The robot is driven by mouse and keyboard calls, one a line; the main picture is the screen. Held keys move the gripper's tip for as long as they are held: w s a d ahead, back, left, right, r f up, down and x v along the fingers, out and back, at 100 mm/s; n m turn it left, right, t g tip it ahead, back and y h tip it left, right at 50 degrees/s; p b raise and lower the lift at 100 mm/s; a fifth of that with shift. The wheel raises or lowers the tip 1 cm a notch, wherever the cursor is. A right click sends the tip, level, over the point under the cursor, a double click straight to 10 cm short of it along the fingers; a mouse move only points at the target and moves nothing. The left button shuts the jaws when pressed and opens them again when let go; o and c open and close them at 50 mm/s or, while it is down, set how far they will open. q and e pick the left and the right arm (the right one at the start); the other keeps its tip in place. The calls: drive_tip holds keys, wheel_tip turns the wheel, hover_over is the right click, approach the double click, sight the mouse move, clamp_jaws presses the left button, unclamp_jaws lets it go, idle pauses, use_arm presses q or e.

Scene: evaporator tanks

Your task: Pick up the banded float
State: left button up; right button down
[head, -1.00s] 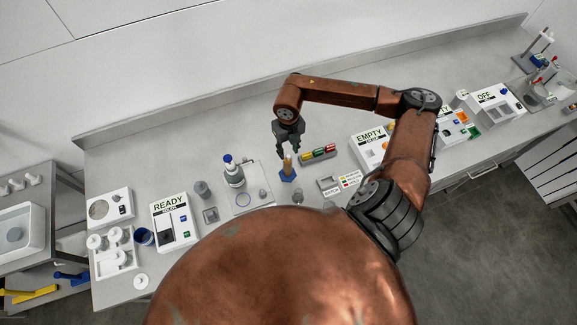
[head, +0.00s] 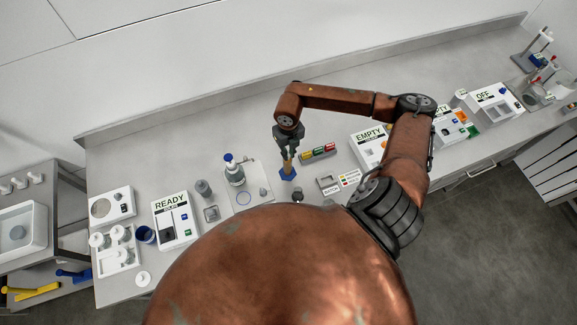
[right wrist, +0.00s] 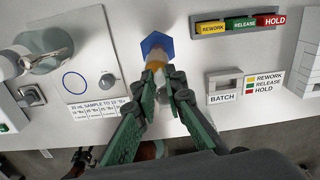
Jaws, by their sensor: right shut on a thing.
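The banded float (head: 288,165) is a slim tan upright piece above a blue hexagonal base (head: 287,174) on the bench. In the right wrist view the float (right wrist: 155,60) shows yellowish and pale bands, with the blue hexagon (right wrist: 156,44) just beyond it. My right gripper (head: 287,154) comes down from above, its fingers shut around the float's upper part. In the right wrist view the gripper's fingertips (right wrist: 163,76) hide part of the float. I cannot tell whether the float is clear of the blue base. My left gripper is not in view.
A block of coloured REWORK, RELEASE and HOLD keys (right wrist: 238,24) stands close to the right. A BATCH holder (right wrist: 225,85) sits nearer the front. A white plate with a blue ring (right wrist: 80,65) and a bottle (head: 234,172) are to the left.

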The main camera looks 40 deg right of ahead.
drive_tip(key=shift+r, duration=0.15)
wheel_tip(320, 180, up, 17)
drive_tip(key=b, duration=0.5)
wheel_tip(320, 180, down, 5)
drive_tip(key=b, duration=0.4)
idle(0.4)
